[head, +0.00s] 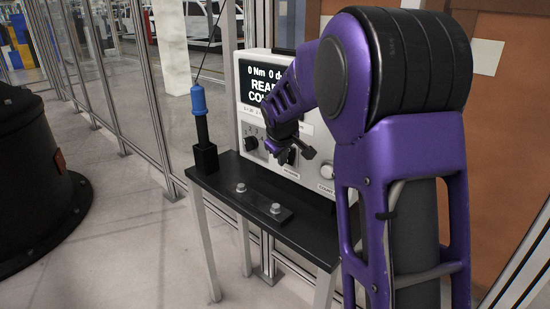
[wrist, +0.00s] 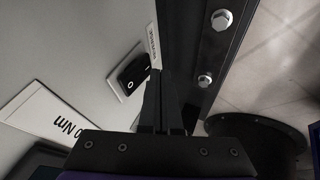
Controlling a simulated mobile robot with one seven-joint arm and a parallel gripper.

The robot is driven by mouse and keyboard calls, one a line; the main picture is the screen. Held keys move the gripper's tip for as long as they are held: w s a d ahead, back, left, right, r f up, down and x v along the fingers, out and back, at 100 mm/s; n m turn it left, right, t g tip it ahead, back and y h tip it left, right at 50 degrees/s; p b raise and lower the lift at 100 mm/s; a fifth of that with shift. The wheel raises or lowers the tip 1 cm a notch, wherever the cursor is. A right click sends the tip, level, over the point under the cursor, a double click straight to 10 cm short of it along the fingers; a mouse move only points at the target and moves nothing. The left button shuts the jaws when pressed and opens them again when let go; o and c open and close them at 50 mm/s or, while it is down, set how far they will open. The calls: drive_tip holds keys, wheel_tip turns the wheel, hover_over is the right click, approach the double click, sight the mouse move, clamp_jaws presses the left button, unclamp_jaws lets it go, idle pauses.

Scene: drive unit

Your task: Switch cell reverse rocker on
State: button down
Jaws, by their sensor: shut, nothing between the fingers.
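The reverse rocker (wrist: 133,70) is a black switch with white marks in a pale frame on the grey panel, beside a small label in the wrist view. I cannot tell which side is pressed in. My gripper (wrist: 157,73) is shut and empty, its fingertips just beside the rocker; I cannot tell whether they touch it. In the head view my gripper (head: 291,157) is in front of the lower panel of the controller box (head: 318,143) and hides the rocker there.
A black shelf (head: 300,233) below the box carries a plate with two bolts (head: 275,208). A blue-topped tool (head: 199,105) stands in a holder at the shelf's left. A large black drum-like base (head: 50,200) stands at far left.

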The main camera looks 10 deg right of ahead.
drive_tip(key=shift+w+d, duration=0.3)
drive_tip(key=shift+d, duration=0.05)
drive_tip(key=shift+f, duration=0.1)
drive_tip(key=shift+w+d+f, duration=0.15)
drive_tip(key=shift+d+f, duration=0.05)
drive_tip(key=shift+d, duration=0.05)
drive_tip(key=shift+r, duration=0.15)
drive_tip(key=shift+r+p, duration=0.65)
drive_tip(key=shift+r, duration=0.1)
